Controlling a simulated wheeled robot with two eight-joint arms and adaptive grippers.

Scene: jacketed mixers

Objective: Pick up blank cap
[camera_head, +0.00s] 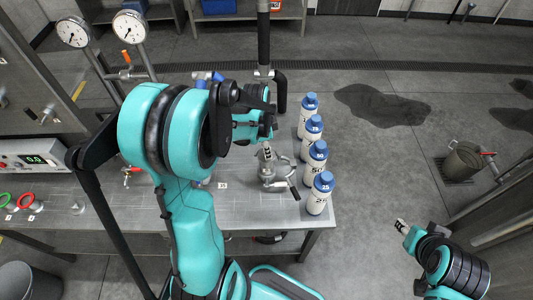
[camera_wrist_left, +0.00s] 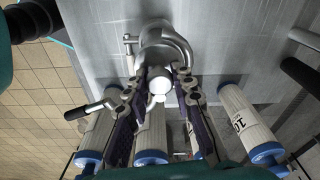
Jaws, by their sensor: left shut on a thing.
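My left gripper (camera_head: 267,152) is over the bench beside the bottles, fingers pointing down at a metal clamp fitting (camera_head: 275,178). In the left wrist view my left gripper (camera_wrist_left: 160,88) has its two dark fingers on either side of a bright, round metal piece, which looks like the blank cap (camera_wrist_left: 159,83). It is shut on that piece. The clamp fitting (camera_wrist_left: 165,42) with its curved arm and black-tipped handle sits right behind it. I cannot tell whether the cap is clear of the fitting. My right gripper (camera_head: 401,226) is low at the right, away from the bench; its opening is unclear.
A row of several white bottles with blue caps (camera_head: 316,160) stands along the bench's right edge, close to my left gripper. A vertical dark pipe (camera_head: 264,35) rises behind it. Gauges (camera_head: 130,27) and a display box (camera_head: 32,157) are at left. Bare bench (camera_head: 240,215) lies in front.

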